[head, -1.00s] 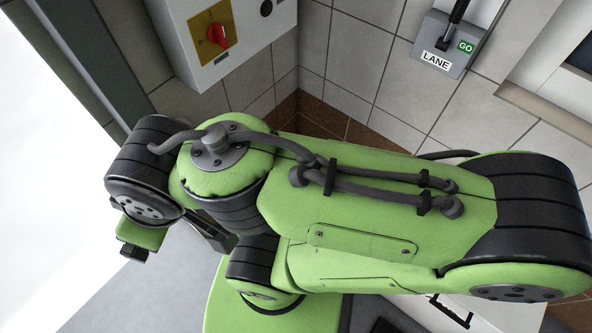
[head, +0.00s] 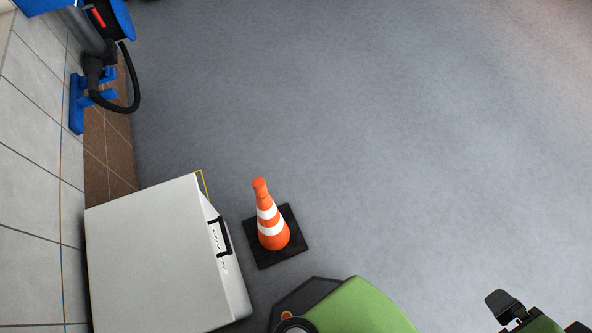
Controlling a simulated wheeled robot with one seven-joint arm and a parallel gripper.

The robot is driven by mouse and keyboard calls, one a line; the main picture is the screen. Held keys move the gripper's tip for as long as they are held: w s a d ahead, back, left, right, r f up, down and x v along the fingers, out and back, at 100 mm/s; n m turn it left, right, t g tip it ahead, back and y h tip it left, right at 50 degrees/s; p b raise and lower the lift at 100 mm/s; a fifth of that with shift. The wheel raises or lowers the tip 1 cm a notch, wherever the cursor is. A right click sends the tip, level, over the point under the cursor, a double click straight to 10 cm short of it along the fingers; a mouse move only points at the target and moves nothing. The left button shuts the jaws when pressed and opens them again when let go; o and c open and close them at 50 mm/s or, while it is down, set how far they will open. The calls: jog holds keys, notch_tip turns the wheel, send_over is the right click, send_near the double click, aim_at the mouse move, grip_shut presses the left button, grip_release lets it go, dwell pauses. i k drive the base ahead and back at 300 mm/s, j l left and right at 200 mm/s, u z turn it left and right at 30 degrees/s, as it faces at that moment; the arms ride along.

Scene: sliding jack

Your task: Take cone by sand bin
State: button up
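An orange cone (head: 270,222) with white bands and a black square base stands upright on the grey floor, just right of a white bin (head: 155,255) with a black handle on its side. I cannot read the marks on the bin, so I cannot tell if it is the sand bin. My gripper (head: 535,312) seems to show at the bottom right edge, cut off by the frame and well away from the cone. Whether its fingers are open or shut is not clear.
A blue machine with a black hose (head: 105,75) stands at the tiled wall at the upper left. A yellow line edges the floor behind the bin. The grey floor (head: 400,130) right of and beyond the cone is clear.

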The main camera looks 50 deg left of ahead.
aim_at(274, 236)
jog(key=u, duration=0.85)
jog(key=k+u, duration=0.1)
jog(key=u, duration=0.75)
jog(key=k+u, duration=0.1)
jog(key=u, duration=0.3)
jog(key=j+u, duration=0.1)
jog(key=u, duration=0.35)
jog(key=l+u, duration=0.7)
jog(key=l, duration=0.15)
jog(key=l+u, duration=0.4)
jog(key=i+l+u, duration=0.1)
jog(key=l+u, duration=0.75)
jog(key=k+l+u, duration=0.15)
jog(key=l+u, duration=0.15)
jog(key=u, duration=0.15)
jog(key=k+l+u, duration=0.15)
jog(key=l+u, duration=0.95)
